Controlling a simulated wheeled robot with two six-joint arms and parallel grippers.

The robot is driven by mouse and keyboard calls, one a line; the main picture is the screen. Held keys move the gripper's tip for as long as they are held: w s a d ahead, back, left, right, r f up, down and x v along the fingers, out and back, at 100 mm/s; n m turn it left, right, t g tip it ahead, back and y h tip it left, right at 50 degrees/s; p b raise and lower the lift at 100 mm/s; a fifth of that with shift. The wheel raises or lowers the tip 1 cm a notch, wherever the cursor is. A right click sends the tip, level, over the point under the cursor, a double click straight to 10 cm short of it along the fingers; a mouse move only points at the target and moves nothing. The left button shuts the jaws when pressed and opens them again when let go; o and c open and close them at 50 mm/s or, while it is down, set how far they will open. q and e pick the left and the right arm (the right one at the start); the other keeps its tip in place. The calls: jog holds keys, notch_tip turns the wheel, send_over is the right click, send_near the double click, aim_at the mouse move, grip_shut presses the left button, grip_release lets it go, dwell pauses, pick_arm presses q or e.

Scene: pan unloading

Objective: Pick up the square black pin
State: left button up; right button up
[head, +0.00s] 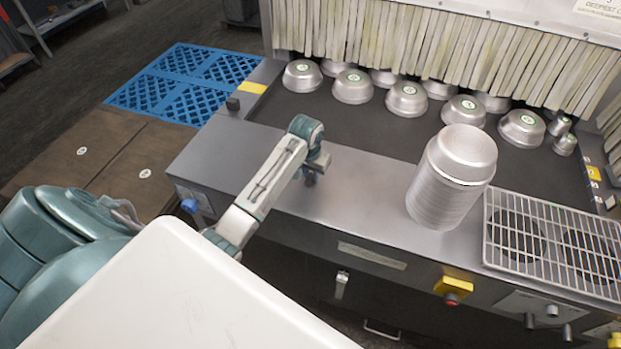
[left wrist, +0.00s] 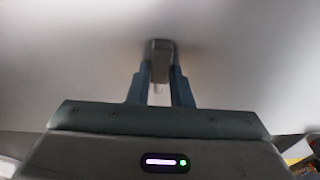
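The pin shows in the left wrist view as a small dark grey block (left wrist: 160,50) between the two blue fingertips. My left gripper (left wrist: 160,72) appears shut on it, with no clear gap on either side. The pin is close to a pale grey surface behind it. In the head view my left gripper (head: 311,178) points down over the steel ledge (head: 352,190) at the front of the machine; the pin there is too hidden to make out. My right gripper is in neither view.
A stack of metal bowls (head: 450,180) and a wire rack (head: 555,245) stand right of the gripper. Several upturned bowls (head: 407,98) lie on the dark belt behind, before a strip curtain (head: 430,40). A small black block (head: 232,103) sits at the ledge's left.

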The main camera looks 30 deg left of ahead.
pick_arm(q)
grip_shut()
jog(key=shift+r, duration=0.1)
